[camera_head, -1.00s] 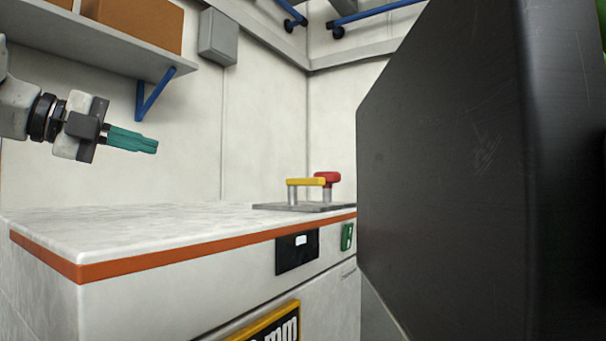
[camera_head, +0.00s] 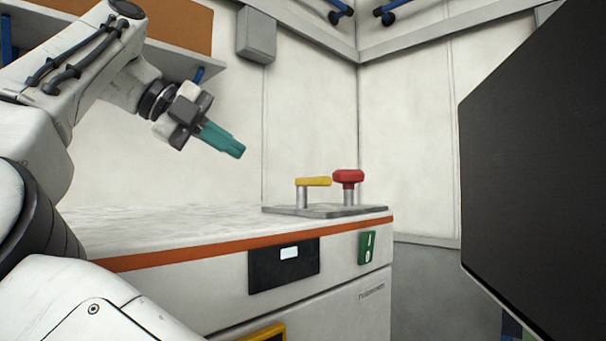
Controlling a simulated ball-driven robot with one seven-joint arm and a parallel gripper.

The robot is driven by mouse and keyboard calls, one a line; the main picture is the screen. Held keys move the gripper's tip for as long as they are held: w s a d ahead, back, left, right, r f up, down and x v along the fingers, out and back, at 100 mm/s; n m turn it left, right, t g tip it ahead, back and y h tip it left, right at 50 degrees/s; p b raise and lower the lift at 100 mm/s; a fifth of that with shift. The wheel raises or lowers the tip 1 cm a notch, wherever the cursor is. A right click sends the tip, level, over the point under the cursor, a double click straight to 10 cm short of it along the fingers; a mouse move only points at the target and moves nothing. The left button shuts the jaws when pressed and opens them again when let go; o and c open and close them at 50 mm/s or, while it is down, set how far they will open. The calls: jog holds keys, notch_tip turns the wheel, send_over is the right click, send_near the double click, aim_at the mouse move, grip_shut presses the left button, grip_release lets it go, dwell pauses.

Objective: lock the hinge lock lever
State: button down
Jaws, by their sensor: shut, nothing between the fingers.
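A yellow lever (camera_head: 313,182) sits on a silver post on a grey plate (camera_head: 325,211) at the back right of the white counter. It lies roughly level, its free end pointing right. Beside it on the same plate stands a red knob (camera_head: 348,176) on its own silver post. I cannot tell which of them is the hinge lock lever. My gripper (camera_head: 238,151) with teal fingers is shut and empty. It is in the air above the counter, left of the lever and higher, tilted down to the right.
The white counter (camera_head: 180,225) has an orange edge strip and a clear top left of the plate. A dark panel (camera_head: 284,265) and a green switch (camera_head: 367,247) are on its front. A large black panel (camera_head: 535,170) fills the right side.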

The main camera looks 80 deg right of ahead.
send_near(311, 183)
jog(key=f, duration=0.1)
jog(key=s+f, duration=0.1)
jog(key=d+f, duration=0.1)
jog(key=shift+s+f, duration=0.15)
jog(key=shift+s, duration=0.05)
jog(key=shift+s+d+p, duration=0.65)
jog(key=shift+s+d, duration=0.05)
jog(key=shift+s, duration=0.15)
jog(key=shift+s+d, duration=0.45)
jog(key=shift+s, duration=0.15)
